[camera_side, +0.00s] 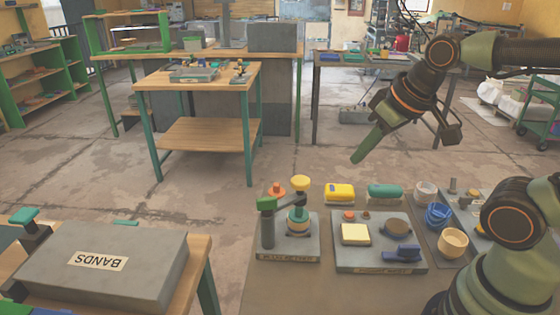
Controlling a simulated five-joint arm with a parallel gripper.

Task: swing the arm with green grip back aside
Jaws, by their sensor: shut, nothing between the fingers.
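The press (288,249) stands on a grey base at the front middle of the bench. It has a grey post (267,232) at its left. A short arm with a green grip (267,204) sits at the top of the post and reaches right toward a stack with a yellow round knob (300,183). Whether the arm touches the stack I cannot tell. My gripper (361,157) is shut and empty, with green fingers pointing down and left. It hangs in the air above and to the right of the press, well apart from it.
Right of the press is another grey base (380,262) with a cream square block, a dark disc and a blue piece. Behind stand a yellow block (339,193) and a teal block (384,191). A blue basket (438,215) and tan cup (453,242) stand farther right.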

